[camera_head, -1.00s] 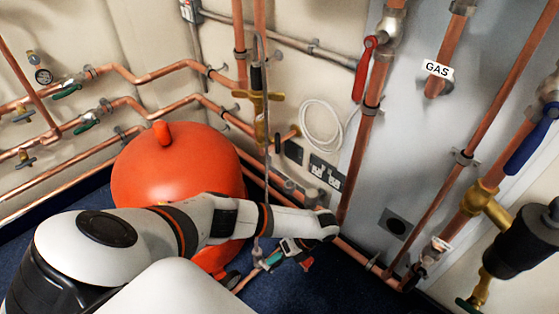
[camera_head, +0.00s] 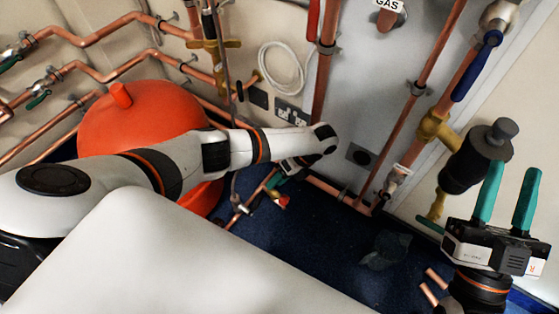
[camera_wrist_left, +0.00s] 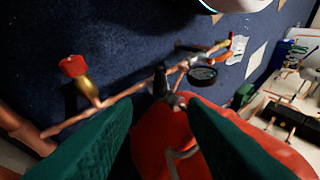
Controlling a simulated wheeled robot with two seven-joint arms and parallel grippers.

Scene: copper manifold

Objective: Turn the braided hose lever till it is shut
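The grey braided hose (camera_head: 226,100) hangs in front of the red tank (camera_head: 140,125) and meets low copper pipework at a small metal valve (camera_head: 242,208). In the left wrist view a dark fitting (camera_wrist_left: 163,86) sits on the pipe between my fingertips; I cannot tell whether it is the hose lever or how it is turned. My left gripper (camera_wrist_left: 158,108) has its two green fingers wide apart, with nothing held. My right gripper (camera_head: 512,170) is open and empty, fingers up, at the lower right.
A red-knobbed brass valve (camera_wrist_left: 78,75) stands beside the left finger. A blue lever (camera_head: 477,66) and a black cylinder on brass fittings (camera_head: 478,158) are at the right. Blue floor (camera_head: 310,235) is open below the grey panel (camera_head: 375,100).

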